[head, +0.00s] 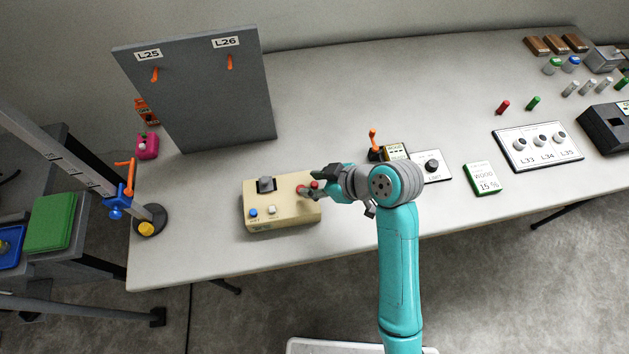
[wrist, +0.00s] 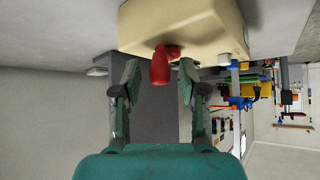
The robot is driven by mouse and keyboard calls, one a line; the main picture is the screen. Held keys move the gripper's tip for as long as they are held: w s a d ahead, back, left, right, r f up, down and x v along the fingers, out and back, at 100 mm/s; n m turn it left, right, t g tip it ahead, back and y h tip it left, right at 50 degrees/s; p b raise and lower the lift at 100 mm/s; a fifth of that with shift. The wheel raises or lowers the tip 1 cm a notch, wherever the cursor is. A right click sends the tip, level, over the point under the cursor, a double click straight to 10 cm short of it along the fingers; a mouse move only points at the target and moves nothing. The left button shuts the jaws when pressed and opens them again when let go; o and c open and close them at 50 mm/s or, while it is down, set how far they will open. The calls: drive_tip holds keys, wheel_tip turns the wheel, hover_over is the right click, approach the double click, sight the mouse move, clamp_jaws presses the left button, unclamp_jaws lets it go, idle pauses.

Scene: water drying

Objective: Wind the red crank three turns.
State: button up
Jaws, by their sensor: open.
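The red crank (head: 301,190) is on the right part of a cream box (head: 285,218) near the table's front edge, partly hidden by my gripper in the head view. My gripper (head: 317,187) reaches in from the right, close to the crank. The cream box (wrist: 185,28) lies just beyond. I cannot tell whether a finger touches the handle.
The box also has a black knob (head: 266,184), a blue button (head: 253,212) and a white button (head: 272,209). A grey panel (head: 200,95) stands behind. A dial panel (head: 433,166) lies right, by my arm.

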sight(304, 202)
drive_tip(key=shift+c, duration=0.2)
clamp_jaws()
drive_tip(key=shift+s, duration=0.1)
drive_tip(key=m+t, duration=0.1)
drive_tip(key=m+h, duration=0.1)
drive_tip(key=s+m+t, duration=0.1)
drive_tip(key=shift+a+m+t+h, duration=0.25)
drive_tip(key=shift+m+t+h, duration=0.05)
drive_tip(key=shift+m, duration=0.1)
drive_tip(key=m, duration=0.1)
drive_tip(key=m+t+h, duration=0.1)
drive_tip(key=shift+s+a+m+h, duration=0.2)
drive_tip(key=shift+s+m+h, duration=0.1)
drive_tip(key=shift+s+m, duration=0.1)
drive_tip(key=m+h, duration=0.1)
drive_tip(key=m+t+h, duration=0.1)
drive_tip(key=a+m+h, duration=0.1)
drive_tip(key=m, duration=0.1)
drive_tip(key=shift+s+t, duration=0.3)
drive_tip(key=shift+s, duration=0.05)
drive_tip(key=shift+s+a+m+h, duration=0.1)
drive_tip(key=shift+a+m+h, duration=0.05)
drive_tip(key=shift+m+h, duration=0.65)
drive_tip(key=shift+s+a+m+h, duration=0.1)
drive_tip(key=shift+m+h, duration=0.5)
drive_tip(key=shift+m, duration=0.4)
